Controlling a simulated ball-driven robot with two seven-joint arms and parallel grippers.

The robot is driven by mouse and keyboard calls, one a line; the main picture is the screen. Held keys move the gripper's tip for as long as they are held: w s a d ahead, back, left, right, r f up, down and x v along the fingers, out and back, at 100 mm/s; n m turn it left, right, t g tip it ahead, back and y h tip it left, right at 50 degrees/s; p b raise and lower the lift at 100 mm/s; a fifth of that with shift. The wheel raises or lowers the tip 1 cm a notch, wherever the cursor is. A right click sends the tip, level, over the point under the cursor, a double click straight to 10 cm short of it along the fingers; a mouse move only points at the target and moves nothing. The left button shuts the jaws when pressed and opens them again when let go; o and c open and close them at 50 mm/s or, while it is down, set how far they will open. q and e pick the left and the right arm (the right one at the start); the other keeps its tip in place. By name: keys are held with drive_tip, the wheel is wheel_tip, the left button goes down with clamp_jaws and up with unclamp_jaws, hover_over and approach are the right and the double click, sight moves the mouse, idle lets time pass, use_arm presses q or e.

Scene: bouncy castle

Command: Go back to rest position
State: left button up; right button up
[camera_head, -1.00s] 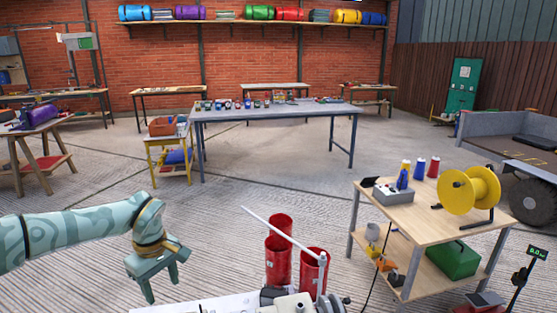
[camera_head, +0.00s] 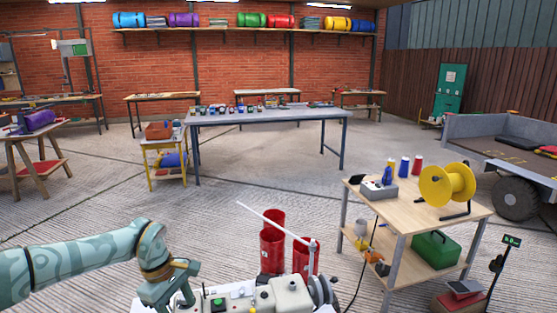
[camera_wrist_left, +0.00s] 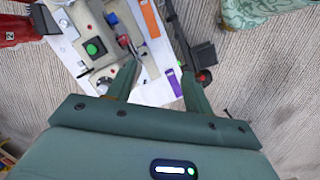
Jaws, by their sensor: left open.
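My left gripper (camera_head: 172,287) reaches in from the left at the bottom of the head view, on a pale teal patterned arm. It points down beside the left end of a beige machine (camera_head: 255,296) with a green button. In the left wrist view its two dark green fingers (camera_wrist_left: 160,74) are apart with nothing held between them. They are over a white board (camera_wrist_left: 152,92), which also carries an orange strip and a purple strip. Whether the fingers touch the board cannot be told. My right gripper is not in view.
Red cylinders (camera_head: 271,248) and a slanting white rod stand just behind the machine. A wooden table (camera_head: 432,207) with a yellow reel (camera_head: 447,185) stands at right. A long grey table (camera_head: 262,116) is farther back. Open floor lies between.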

use_arm(q)
drive_tip(key=s+d+f+n+t+h, duration=0.25)
drive_tip(key=d+f+n+h, duration=0.25)
drive_tip(key=d+f+n, duration=0.4)
drive_tip(key=s+d+f+n+t+h, duration=0.25)
drive_tip(key=d+f+n+h, duration=0.35)
drive_tip(key=n, duration=0.6)
drive_tip(key=s+a+f+n+t+y+p, duration=0.1)
drive_tip(key=s+a+f+n+y, duration=0.45)
drive_tip(key=s+f+n, duration=0.65)
drive_tip(key=s+a+f+n+t+y, duration=0.1)
drive_tip(key=s+a+f+n+y, duration=0.5)
drive_tip(key=s+f+n, duration=0.6)
drive_tip(key=s+a+f+n+g, duration=0.1)
drive_tip(key=s+a+n+g, duration=0.1)
drive_tip(key=s, duration=0.8)
drive_tip(key=s+a+f+n+g+y, duration=0.1)
drive_tip(key=s+n, duration=0.3)
drive_tip(key=s, duration=0.6)
drive_tip(key=s+a+f+n+g+y, duration=0.1)
drive_tip(key=s+a+f+n+g, duration=0.2)
drive_tip(key=s, duration=0.7)
drive_tip(key=shift+s+f+n+g, duration=0.15)
drive_tip(key=shift+s+n+g, duration=0.1)
drive_tip(key=shift+n+g, duration=0.2)
